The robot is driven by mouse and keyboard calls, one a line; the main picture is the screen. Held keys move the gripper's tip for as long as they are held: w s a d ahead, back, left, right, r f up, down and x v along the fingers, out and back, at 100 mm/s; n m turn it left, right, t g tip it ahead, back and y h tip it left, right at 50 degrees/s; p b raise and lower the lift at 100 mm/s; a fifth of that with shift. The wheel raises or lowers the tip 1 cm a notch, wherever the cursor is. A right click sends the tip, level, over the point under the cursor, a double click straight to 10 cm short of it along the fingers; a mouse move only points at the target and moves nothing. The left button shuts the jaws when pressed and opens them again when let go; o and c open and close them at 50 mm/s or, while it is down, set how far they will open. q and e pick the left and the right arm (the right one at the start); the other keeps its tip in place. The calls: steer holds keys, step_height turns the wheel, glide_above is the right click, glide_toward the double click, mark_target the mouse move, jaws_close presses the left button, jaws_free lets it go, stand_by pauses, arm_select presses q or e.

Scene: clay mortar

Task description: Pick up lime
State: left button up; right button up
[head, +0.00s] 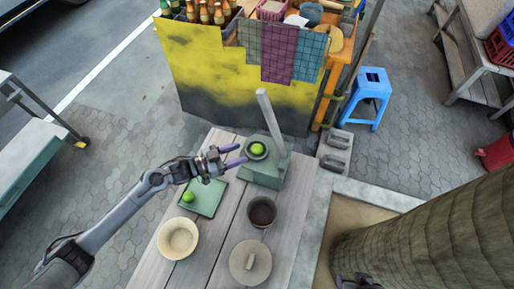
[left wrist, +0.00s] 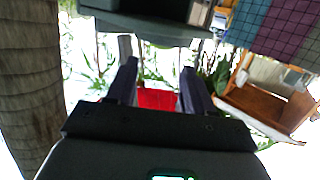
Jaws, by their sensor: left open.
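One green lime (head: 187,197) lies on a square green tray (head: 211,199) on the wooden table. Another lime-green round thing (head: 257,148) sits in the bowl of a grey-green block (head: 262,173) with an upright grey lever. My left gripper (head: 241,154) is open, its purple fingers pointing right, just left of that block's bowl in the head view. In the left wrist view its fingers (left wrist: 158,88) stand apart with nothing held between them; no lime shows there.
A yellow-black stall (head: 220,75) with bottles stands behind. A thick trunk (head: 430,235) rises at right.

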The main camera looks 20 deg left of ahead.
mark_target(251, 154)
arm_select(q)
steer(key=shift+x, duration=2.95)
steer(key=shift+a, duration=0.1)
